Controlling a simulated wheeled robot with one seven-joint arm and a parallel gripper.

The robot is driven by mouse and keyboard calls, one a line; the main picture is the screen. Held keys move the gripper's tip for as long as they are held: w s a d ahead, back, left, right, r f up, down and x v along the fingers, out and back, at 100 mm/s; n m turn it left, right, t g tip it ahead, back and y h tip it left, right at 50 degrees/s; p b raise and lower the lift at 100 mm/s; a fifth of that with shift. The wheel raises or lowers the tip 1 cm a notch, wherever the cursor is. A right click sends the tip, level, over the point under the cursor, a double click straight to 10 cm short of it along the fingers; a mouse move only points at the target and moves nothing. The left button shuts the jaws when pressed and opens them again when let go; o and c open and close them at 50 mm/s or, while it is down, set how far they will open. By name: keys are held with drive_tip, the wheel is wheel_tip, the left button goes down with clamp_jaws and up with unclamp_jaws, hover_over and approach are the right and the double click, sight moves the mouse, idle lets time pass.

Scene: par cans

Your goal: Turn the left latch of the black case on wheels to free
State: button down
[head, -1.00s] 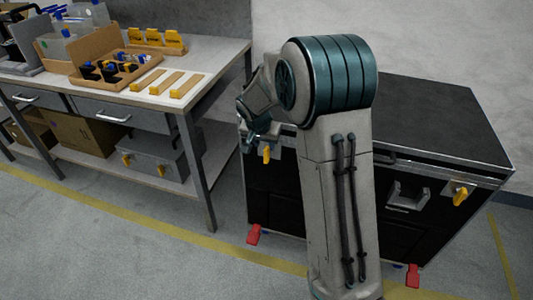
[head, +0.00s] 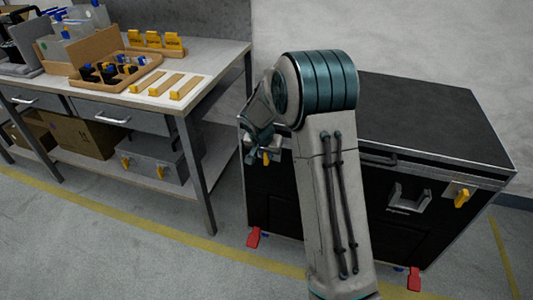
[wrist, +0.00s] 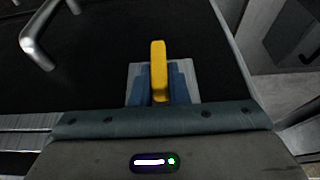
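The black case (head: 430,120) stands at the right in the head view, against the wall. Its left latch, a yellow handle on a grey plate, is in the wrist view (wrist: 158,65), the handle pointing up in the picture. In the head view the left latch (head: 266,158) is mostly hidden behind my gripper (head: 260,150). In the wrist view my gripper's blue fingers (wrist: 159,85) stand close on both sides of the yellow handle and look shut on it. The right latch (head: 462,198) has a yellow handle tilted down.
A metal case handle (wrist: 37,40) is at upper left in the wrist view; another handle (head: 408,197) is on the case front. Red wheel pedals (head: 253,237) stick out below.

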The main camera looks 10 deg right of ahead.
drive_tip(key=shift+w+a+h, duration=0.1)
drive_tip(key=shift+h, duration=0.2)
drive_tip(key=shift+w+a+f+n+g+h+b, duration=0.15)
drive_tip(key=shift+a+f+n+g+h+b, duration=0.5)
drive_tip(key=shift+h, duration=1.85)
drive_tip(key=shift+w+d+n+g+h+b, duration=0.1)
drive_tip(key=shift+n+g+h+b, duration=0.25)
drive_tip(key=shift+n+g+h, duration=1.45)
drive_tip(key=shift+w+a+f+m+g+h+b, duration=0.15)
drive_tip(key=shift+a+f+m+g+h+b, duration=0.3)
drive_tip(key=shift+h, duration=2.75)
drive_tip(key=shift+d+r+n, duration=0.15)
drive_tip(key=shift+d+n, duration=0.1)
drive_tip(key=shift+n, duration=0.05)
drive_tip(key=c, duration=1.4)
unclamp_jaws()
